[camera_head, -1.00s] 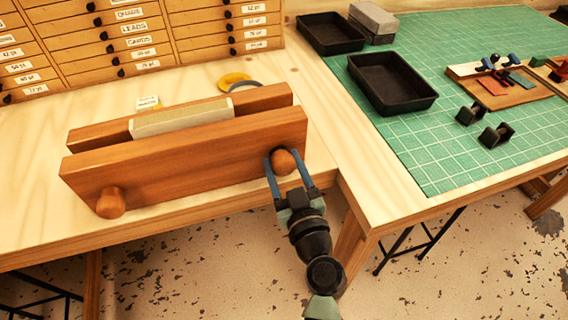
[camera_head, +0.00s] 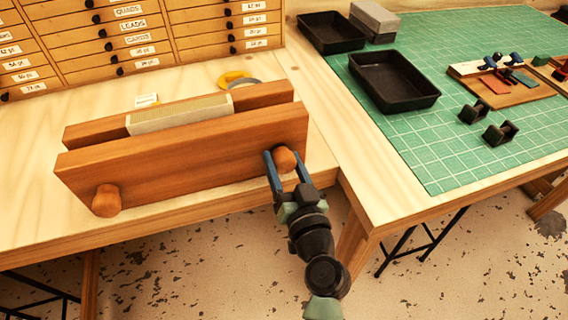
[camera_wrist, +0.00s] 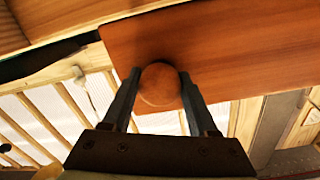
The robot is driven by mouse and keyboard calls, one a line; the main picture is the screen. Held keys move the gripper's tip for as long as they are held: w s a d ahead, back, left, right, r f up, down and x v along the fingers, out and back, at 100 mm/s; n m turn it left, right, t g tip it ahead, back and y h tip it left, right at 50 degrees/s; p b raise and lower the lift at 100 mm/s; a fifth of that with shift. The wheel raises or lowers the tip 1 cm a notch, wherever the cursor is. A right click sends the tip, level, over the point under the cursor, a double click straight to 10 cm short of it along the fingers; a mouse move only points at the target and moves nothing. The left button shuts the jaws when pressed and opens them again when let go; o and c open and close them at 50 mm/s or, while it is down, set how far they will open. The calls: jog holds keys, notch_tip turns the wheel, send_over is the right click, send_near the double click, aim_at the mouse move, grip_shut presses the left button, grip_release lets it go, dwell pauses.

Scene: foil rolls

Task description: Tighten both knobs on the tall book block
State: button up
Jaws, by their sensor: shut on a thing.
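A wooden press with two long boards (camera_head: 180,156) stands on the pale wooden bench, with the pale book block (camera_head: 180,113) clamped between the boards. Its right wooden knob (camera_head: 286,160) sits on the front board and also shows in the wrist view (camera_wrist: 159,86). My gripper (camera_head: 285,164) is shut on this right knob, one blue finger on each side; the fingers also show in the wrist view (camera_wrist: 160,92). The left knob (camera_head: 107,201) is at the front board's lower left, free of my gripper.
Behind the press are a drawer cabinet (camera_head: 140,40), a yellow tape roll (camera_head: 235,79) and a small white label (camera_head: 147,100). To the right, a green mat (camera_head: 420,155) bears black trays (camera_head: 394,80), dark weights (camera_head: 500,133) and a tool board (camera_head: 500,88). Open floor lies in front.

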jog(key=m, duration=0.4)
jog(key=shift+m, duration=0.3)
jog(key=m, duration=0.3)
jog(key=shift+m, duration=0.4)
jog(key=m+p, duration=0.1)
jog(key=m, duration=0.3)
jog(key=m+p, duration=0.1)
jog(key=m, duration=0.3)
jog(key=shift+r+p, duration=0.1)
jog(key=shift+p, duration=0.2)
jog(key=m+p, duration=0.1)
jog(key=m, duration=0.3)
jog(key=shift+p, duration=0.3)
jog(key=m+p, duration=0.1)
jog(key=m, duration=0.3)
jog(key=shift+y, duration=0.3)
jog(key=m+p, duration=0.2)
jog(key=m, duration=0.2)
jog(key=shift+d, duration=0.1)
jog(key=shift+m+p, duration=0.65)
jog(key=shift+m, duration=0.95)
